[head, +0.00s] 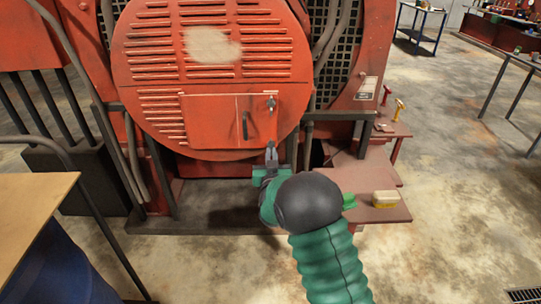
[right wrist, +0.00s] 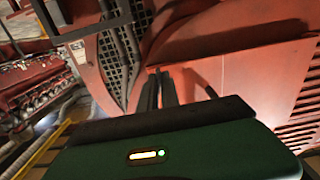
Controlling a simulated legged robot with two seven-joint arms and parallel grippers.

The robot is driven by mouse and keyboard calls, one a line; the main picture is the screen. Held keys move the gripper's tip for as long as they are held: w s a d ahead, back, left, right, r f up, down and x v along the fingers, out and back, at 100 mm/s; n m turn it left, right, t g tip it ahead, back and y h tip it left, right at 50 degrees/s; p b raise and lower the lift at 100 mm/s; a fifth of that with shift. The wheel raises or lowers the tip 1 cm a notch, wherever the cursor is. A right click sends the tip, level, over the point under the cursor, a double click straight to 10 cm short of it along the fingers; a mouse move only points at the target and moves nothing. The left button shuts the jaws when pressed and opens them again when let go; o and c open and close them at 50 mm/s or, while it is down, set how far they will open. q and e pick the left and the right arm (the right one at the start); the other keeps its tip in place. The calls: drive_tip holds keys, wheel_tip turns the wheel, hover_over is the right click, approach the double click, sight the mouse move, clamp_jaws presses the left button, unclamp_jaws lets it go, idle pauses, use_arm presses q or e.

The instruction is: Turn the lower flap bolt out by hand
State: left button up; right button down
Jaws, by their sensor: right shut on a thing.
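The red flap (head: 225,120) is a rectangular panel on the round louvred cover, with a dark upright handle (head: 245,126). A small upper flap bolt (head: 271,103) shows near its top right corner. My right gripper (head: 271,148) reaches up to the flap's lower right corner, below the upper bolt. Its jaws are shut at the place of the lower flap bolt, which they hide. In the right wrist view the two dark fingers (right wrist: 160,88) stand against the red surface, and the bolt cannot be made out. My left gripper is not in view.
A red shelf (head: 398,211) at the right carries a yellow-and-white block (head: 385,199) and a green item (head: 348,201). Red and yellow handled things (head: 399,108) stand behind. Grey pipes (head: 309,130) run close to the right gripper. A wooden bench top (head: 30,200) is at the left.

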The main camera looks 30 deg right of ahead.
drive_tip(key=shift+w+d+r, duration=0.1)
drive_tip(key=shift+d+r, duration=0.1)
drive_tip(key=shift+r, duration=0.4)
drive_tip(key=c, duration=1.6)
unclamp_jaws()
drive_tip(key=v, duration=0.5)
drive_tip(key=f+v, duration=0.1)
drive_tip(key=v, duration=0.5)
drive_tip(key=b+v, duration=0.1)
drive_tip(key=v, duration=0.5)
drive_tip(key=shift+a+f, duration=0.15)
drive_tip(key=shift+f, duration=0.05)
